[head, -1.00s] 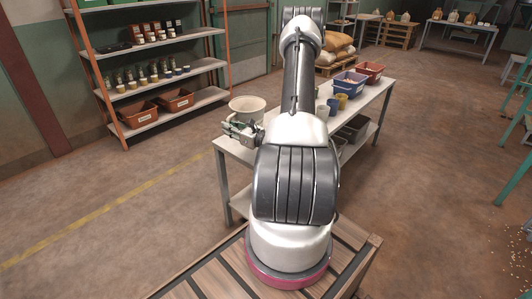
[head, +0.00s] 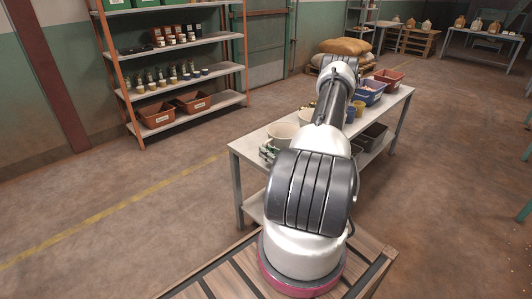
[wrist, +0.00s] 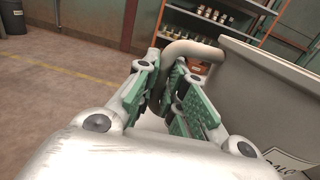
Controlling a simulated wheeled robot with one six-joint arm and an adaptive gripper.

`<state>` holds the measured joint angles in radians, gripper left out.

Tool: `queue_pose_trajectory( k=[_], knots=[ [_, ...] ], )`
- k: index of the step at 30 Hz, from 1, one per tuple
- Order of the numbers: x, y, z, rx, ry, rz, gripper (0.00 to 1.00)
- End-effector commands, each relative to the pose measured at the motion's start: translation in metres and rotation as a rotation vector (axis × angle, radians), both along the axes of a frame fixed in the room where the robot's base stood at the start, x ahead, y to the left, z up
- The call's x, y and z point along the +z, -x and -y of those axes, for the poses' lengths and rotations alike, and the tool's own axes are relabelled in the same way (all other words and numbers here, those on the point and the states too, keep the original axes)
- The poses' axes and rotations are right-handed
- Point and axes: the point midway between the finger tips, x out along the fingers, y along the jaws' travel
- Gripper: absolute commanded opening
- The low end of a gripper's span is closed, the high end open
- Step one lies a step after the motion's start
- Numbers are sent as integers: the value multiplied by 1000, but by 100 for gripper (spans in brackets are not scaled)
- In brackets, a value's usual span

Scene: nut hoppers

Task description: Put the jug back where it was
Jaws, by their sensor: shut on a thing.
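The jug (head: 282,134) is a pale beige, wide-mouthed vessel at the near left end of the grey table (head: 246,150). My arm hides part of it in the head view. In the wrist view the jug's wall (wrist: 265,90) fills the right side, with part of a white label low down. My gripper (wrist: 175,88) is shut on the jug's curved handle (wrist: 190,48), its green pads on either side. My gripper also shows in the head view (head: 268,153), left of the jug. I cannot tell whether the jug's base touches the tabletop.
Farther along the table are blue (head: 349,114) and yellow cups, a blue bin (head: 370,97) and a red bin (head: 390,78). A shelf rack (head: 190,113) with pots and orange-brown bins stands at the back left. The floor left of the table is clear.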

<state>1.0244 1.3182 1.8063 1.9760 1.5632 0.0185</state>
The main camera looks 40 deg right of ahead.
Motion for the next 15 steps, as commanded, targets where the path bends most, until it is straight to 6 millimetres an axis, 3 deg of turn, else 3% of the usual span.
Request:
queue_pose_trajectory(
  k=[8, 9, 12, 15],
  knots=[
    [-1, 0, 0, 0, 1, 1, 0],
    [-2, 0, 0, 0, 1, 1, 13],
    [-2, 0, 0, 0, 1, 1, 31],
    [-2, 0, 0, 0, 1, 1, 33]
  ],
)
